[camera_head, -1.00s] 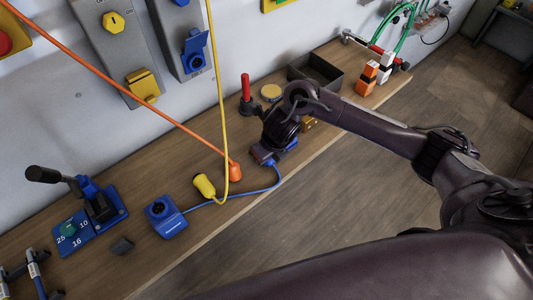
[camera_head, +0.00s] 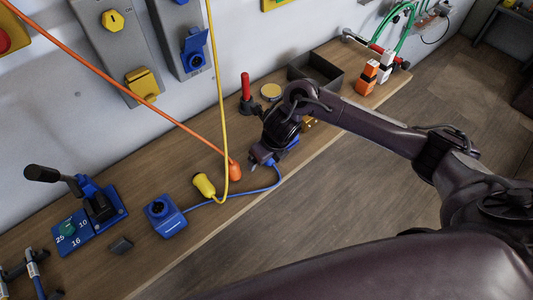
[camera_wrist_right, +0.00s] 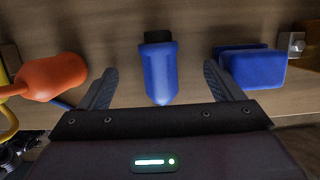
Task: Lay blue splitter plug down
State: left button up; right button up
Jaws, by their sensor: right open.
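The blue splitter plug (camera_wrist_right: 160,70) lies on the wooden bench between the spread fingers of my right gripper (camera_wrist_right: 163,88) in the right wrist view. Neither finger touches it there. In the head view my right gripper (camera_head: 268,157) is low over the bench near its front edge and largely hides the plug. A blue cable (camera_head: 245,195) runs from beside the gripper to a blue splitter box (camera_head: 165,215) on the bench. My left gripper is in neither view.
An orange plug (camera_wrist_right: 52,77) is left of the gripper and a blue block (camera_wrist_right: 253,68) right of it. A yellow plug (camera_head: 204,186) lies by the cable. A red-handled tool (camera_head: 246,92), a dark tray (camera_head: 315,72) and wall sockets (camera_head: 193,50) are behind. The bench's front edge is close.

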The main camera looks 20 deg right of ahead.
notch_tip(320, 180, up, 7)
jog(key=p, duration=0.6)
dwell(0.6)
jog(key=shift+f, duration=0.1)
